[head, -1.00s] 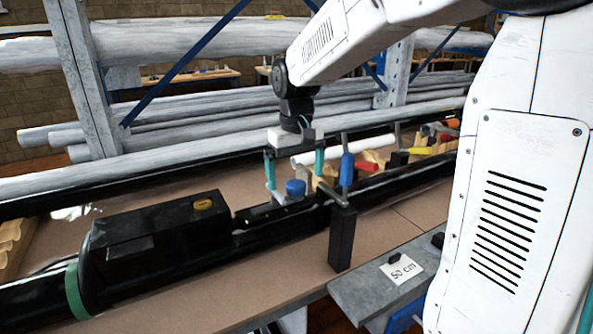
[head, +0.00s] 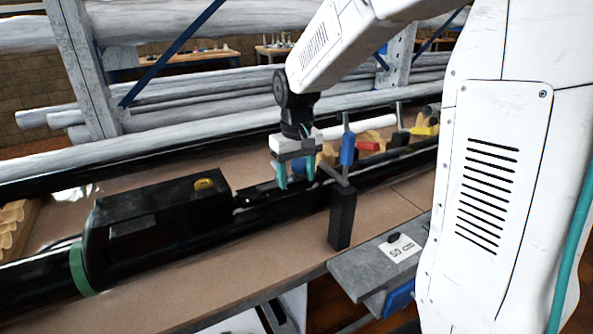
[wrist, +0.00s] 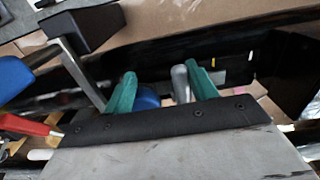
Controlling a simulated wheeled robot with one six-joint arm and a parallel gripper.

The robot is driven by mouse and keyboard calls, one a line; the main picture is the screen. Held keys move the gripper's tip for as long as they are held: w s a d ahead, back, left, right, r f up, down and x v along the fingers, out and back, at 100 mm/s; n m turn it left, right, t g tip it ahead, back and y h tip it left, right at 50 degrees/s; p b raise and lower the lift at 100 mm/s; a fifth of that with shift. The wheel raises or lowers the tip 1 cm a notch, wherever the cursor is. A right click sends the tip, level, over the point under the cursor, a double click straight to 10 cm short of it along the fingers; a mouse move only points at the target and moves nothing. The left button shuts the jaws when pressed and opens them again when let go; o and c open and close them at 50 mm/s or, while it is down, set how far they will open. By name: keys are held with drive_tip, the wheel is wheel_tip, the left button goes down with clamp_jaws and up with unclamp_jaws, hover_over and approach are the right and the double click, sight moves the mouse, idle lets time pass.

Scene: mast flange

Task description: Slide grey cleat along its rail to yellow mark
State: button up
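The grey cleat with a round blue knob (head: 298,168) sits on the black rail along the black mast. In the wrist view the blue knob (wrist: 147,98) and a grey rounded part of the cleat (wrist: 180,84) show between my teal fingers. My gripper (head: 296,174) points down over the cleat with its fingers drawn in on either side; it appears shut on it. Its fingers hide most of the cleat's body. A small yellow mark (wrist: 222,57) shows on the black surface to the right of the fingers in the wrist view, near a pale mark.
Pipes lie behind.

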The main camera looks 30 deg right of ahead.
clamp_jaws()
drive_tip(key=shift+a, duration=2.1)
drive_tip(key=o, duration=1.1)
unclamp_jaws()
drive_tip(key=shift+r, duration=0.15)
wheel_tip(320, 180, up, 6)
drive_tip(key=shift+f, duration=0.1)
